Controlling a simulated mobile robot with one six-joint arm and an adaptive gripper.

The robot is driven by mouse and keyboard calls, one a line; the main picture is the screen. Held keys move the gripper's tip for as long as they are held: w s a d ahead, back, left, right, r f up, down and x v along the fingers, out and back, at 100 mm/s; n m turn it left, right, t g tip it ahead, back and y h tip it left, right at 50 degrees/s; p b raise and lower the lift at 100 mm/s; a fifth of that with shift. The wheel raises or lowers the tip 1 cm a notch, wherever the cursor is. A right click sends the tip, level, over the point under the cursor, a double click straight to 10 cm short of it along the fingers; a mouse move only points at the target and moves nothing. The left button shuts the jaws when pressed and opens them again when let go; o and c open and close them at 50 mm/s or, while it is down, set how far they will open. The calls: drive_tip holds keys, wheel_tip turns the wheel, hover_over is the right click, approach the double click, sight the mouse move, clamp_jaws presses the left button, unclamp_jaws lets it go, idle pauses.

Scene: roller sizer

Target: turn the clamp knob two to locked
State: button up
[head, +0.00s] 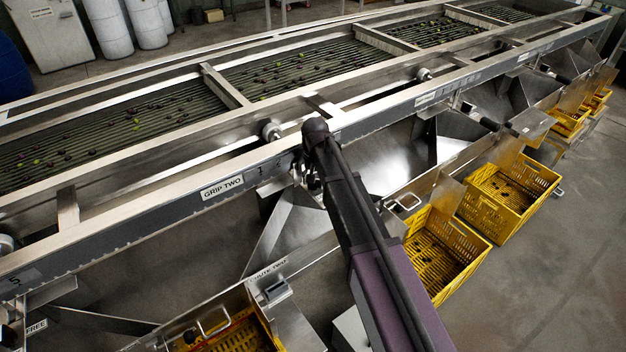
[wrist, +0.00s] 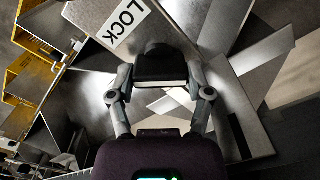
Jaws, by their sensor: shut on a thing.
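The clamp knob two, a black blocky knob (wrist: 160,66), is in the middle of the wrist view. My gripper (wrist: 160,84) is shut on it, one finger at each side. A white label reading LOCK (wrist: 124,22) is just beyond the knob, to its upper left. In the head view my gripper (head: 308,178) is at the front rail of the sizer, right of the label GRIP TWO (head: 222,187). The knob is hidden there behind my arm, and I cannot tell its exact turn.
The long metal rail (head: 400,105) runs along the sizer, with rollers and olives (head: 300,68) behind it. Metal chutes (head: 275,235) slope below. Yellow crates (head: 440,250) stand under them at the right. Open grey floor (head: 570,260) lies at the far right.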

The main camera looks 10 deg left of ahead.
drive_tip(key=m, duration=0.5)
drive_tip(key=shift+s+d+m, duration=0.1)
drive_tip(key=shift+m, duration=2.5)
drive_tip(key=o, duration=1.1)
drive_tip(key=shift+o, duration=0.2)
